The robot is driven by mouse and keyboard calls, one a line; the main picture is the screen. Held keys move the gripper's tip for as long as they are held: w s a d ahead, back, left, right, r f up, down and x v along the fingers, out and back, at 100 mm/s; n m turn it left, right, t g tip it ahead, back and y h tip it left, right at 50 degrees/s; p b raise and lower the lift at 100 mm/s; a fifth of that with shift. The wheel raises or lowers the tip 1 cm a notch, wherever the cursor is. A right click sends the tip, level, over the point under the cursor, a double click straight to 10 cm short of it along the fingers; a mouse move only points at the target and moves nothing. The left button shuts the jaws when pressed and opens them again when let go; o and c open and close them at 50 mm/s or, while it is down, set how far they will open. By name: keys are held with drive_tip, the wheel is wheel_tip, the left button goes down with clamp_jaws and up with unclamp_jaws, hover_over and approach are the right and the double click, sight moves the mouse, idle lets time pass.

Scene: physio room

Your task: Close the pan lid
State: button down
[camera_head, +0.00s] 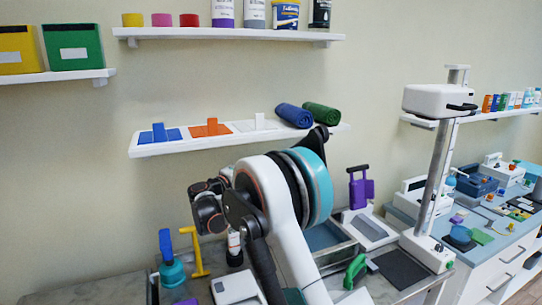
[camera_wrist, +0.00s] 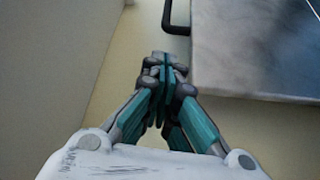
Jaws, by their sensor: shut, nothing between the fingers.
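My gripper (camera_wrist: 165,62) is in the middle of the wrist view, its teal and grey fingers pressed together with nothing between them. A flat grey metal panel (camera_wrist: 255,55) lies just right of the fingertips, with a dark bar handle (camera_wrist: 176,22) at its upper left edge. It may be the pan lid, but I cannot tell for sure. The fingertips appear apart from the handle. In the head view, a metal-rimmed basin with a blue-grey inside (camera_head: 325,237) shows partly behind my arm. I cannot make out a lid there, and the fingertips are hidden.
A green-handled item (camera_head: 354,270) is in front of the basin at the right. A metal column (camera_head: 437,185) rises further right. A wall shelf (camera_head: 165,147) hangs behind my arm.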

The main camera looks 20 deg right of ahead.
drive_tip(key=f+b+x, duration=0.1)
drive_tip(key=x, duration=0.9)
drive_tip(key=shift+r, duration=0.5)
